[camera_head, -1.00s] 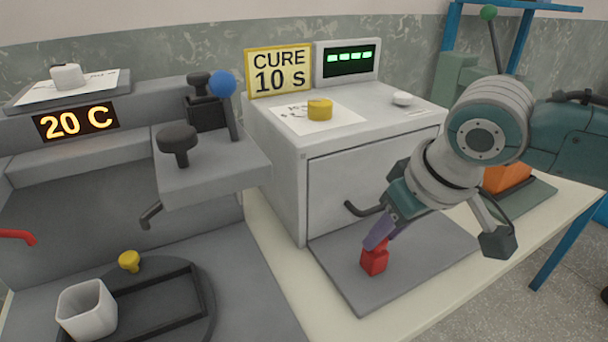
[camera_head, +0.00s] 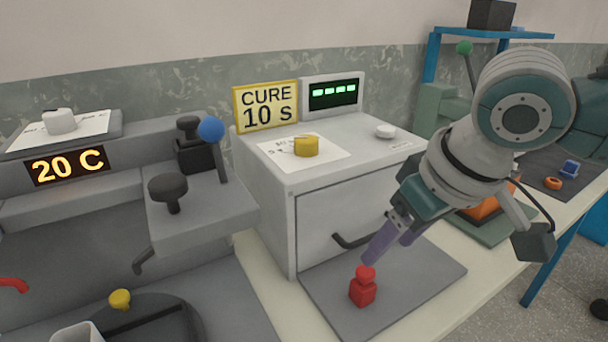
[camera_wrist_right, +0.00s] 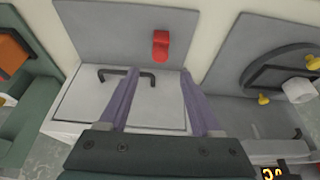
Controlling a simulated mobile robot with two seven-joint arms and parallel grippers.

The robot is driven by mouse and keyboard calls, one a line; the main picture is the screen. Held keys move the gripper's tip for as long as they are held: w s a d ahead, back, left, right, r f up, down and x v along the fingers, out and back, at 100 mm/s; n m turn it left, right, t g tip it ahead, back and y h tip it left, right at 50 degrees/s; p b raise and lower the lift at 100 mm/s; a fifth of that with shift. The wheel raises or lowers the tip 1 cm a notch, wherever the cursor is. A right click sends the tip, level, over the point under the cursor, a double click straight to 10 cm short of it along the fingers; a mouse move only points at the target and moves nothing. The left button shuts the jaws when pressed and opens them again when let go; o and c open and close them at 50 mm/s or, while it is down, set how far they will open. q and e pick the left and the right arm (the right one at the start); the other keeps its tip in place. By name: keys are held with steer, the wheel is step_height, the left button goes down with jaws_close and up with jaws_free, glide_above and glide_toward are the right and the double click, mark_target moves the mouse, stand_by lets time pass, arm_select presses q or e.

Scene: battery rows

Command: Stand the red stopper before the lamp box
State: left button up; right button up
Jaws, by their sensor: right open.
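The red stopper (camera_head: 362,287) stands upright on the grey mat (camera_head: 425,293), before the door of the light grey lamp box (camera_head: 268,205) with the CURE 10 S sign. In the right wrist view the stopper (camera_wrist_right: 161,46) shows just beyond the gap between my fingertips. My right gripper (camera_head: 376,257) is open and empty, above and to the right of the stopper, apart from it. Its purple fingers also show in the wrist view (camera_wrist_right: 159,74). My left gripper is not in view.
A yellow stopper (camera_head: 306,146) and a white one (camera_head: 385,131) sit on top of the lamp box. The box's dark door handle (camera_head: 352,242) juts out near my fingers. A grey press with a blue-knobbed lever (camera_head: 211,130) stands to the left. The mat's right part is clear.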

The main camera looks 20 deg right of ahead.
steer(key=v, duration=0.4)
steer(key=s+a+f+n+y, duration=0.1)
steer(key=s+a+f+n, duration=0.15)
steer(key=s+a, duration=0.5)
steer(key=s+f+m+g+h, duration=0.1)
steer(key=s, duration=0.7)
steer(key=shift+s+d+f+p, duration=0.25)
steer(key=shift+d+f+p, duration=0.15)
steer(key=shift+d, duration=0.1)
